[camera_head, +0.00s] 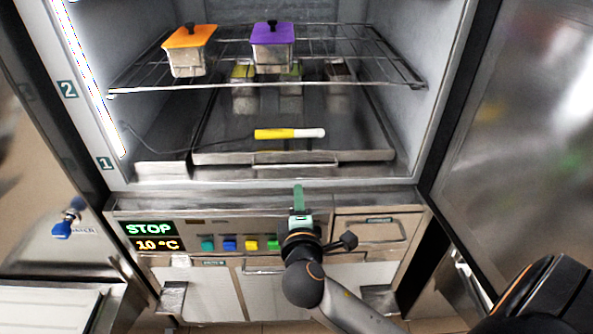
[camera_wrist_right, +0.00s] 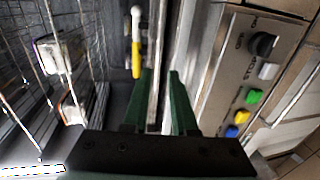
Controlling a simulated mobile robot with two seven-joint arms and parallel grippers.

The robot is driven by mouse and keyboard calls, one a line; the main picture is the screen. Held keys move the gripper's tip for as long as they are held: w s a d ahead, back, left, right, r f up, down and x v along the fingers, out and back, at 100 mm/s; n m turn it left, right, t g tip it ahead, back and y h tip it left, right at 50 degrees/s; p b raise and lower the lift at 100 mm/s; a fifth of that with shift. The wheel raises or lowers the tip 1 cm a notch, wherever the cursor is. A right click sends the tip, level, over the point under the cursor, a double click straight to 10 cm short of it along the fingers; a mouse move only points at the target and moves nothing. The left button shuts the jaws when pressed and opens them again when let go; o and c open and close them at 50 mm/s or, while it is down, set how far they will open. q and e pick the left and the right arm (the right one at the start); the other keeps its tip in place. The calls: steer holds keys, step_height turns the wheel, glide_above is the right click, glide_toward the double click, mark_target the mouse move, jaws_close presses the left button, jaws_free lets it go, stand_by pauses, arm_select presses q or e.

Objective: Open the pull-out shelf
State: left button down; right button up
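The freezer compartment is open. Inside it, low down, a flat metal shelf (camera_head: 225,158) with a raised front lip sits behind the front sill (camera_head: 230,198); it looks pushed in. A wire shelf (camera_head: 133,89) is above it. My right gripper (camera_head: 299,188) has green fingers and points at the front sill, a little short of the lower shelf's lip. In the right wrist view the fingers (camera_wrist_right: 160,72) are apart, with a metal edge showing beyond the gap; I cannot tell whether they touch it. My left gripper is not in view.
A yellow-and-white probe (camera_head: 290,133) lies near the shelf front. Orange-lidded (camera_head: 189,48) and purple-lidded (camera_head: 272,46) containers stand on the wire shelf. A control panel (camera_head: 190,228) with coloured buttons is below. The open door (camera_head: 510,130) is at right.

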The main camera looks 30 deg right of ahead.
mark_target(296, 167)
steer(key=x, duration=1.2)
steer(key=shift+w+d+p, duration=0.25)
steer(key=shift+d+p, duration=0.05)
steer(key=shift+d, duration=0.05)
steer(key=shift+c, duration=0.3)
jaws_close()
stand_by(0.5)
